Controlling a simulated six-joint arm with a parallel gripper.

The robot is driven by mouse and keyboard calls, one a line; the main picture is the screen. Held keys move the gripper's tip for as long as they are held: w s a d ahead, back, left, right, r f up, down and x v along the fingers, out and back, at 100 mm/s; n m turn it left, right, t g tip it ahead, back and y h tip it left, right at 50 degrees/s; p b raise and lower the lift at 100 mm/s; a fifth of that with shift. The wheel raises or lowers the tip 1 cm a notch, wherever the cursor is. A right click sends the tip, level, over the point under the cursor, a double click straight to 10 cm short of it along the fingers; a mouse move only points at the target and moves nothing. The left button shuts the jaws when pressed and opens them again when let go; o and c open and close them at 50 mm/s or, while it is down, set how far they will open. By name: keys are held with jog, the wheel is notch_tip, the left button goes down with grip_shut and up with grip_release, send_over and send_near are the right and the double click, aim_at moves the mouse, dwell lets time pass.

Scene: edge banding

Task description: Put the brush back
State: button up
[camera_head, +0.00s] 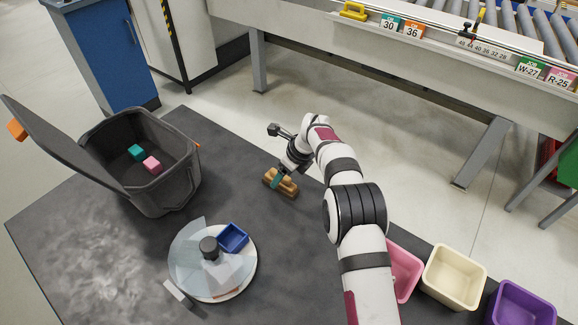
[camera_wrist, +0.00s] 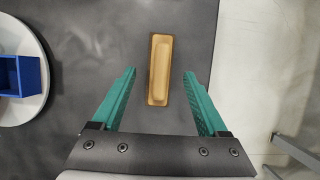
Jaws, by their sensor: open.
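The brush appears as a tan wooden block (camera_head: 289,188) on the dark mat, near its right edge. In the wrist view the brush (camera_wrist: 160,50) lies lengthwise up the picture, with a long recess along its top. My gripper (camera_head: 277,179) is above or beside it in the head view, with one green finger overlapping the brush. In the wrist view my gripper (camera_wrist: 159,75) is open and empty, its green fingers apart to either side of the brush, with a gap on each side. The height of the fingertips above the mat is hard to tell.
A round white turntable (camera_head: 247,272) with a small blue tray (camera_head: 233,237) and a dark knob (camera_head: 209,247) stands left. An open grey bin (camera_head: 160,197) holds teal and pink blocks. Pink (camera_head: 405,268), cream (camera_head: 453,276) and purple (camera_head: 522,306) bins stand right.

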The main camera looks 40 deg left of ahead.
jog(key=v, duration=0.8)
jog(key=s+d+r+n, duration=0.2)
jog(key=d+r, duration=0.2)
jog(key=d, duration=0.4)
jog(key=s+d+r+n+h, duration=0.1)
jog(key=d+r+n, duration=0.1)
jog(key=d+r, duration=0.35)
jog(key=s+d+r+n, duration=0.1)
jog(key=s+d+r, duration=0.15)
jog(key=d, duration=0.75)
jog(key=s+d+n+h, duration=0.1)
jog(key=s+d+n, duration=0.2)
jog(key=s+d, duration=0.4)
jog(key=s+d+f+n, duration=0.1)
jog(key=s+d+n, duration=0.3)
jog(key=s+d, duration=0.4)
jog(key=s, duration=0.7)
jog(key=shift+s+d+f+h, duration=0.35)
jog(key=shift+h, duration=0.05)
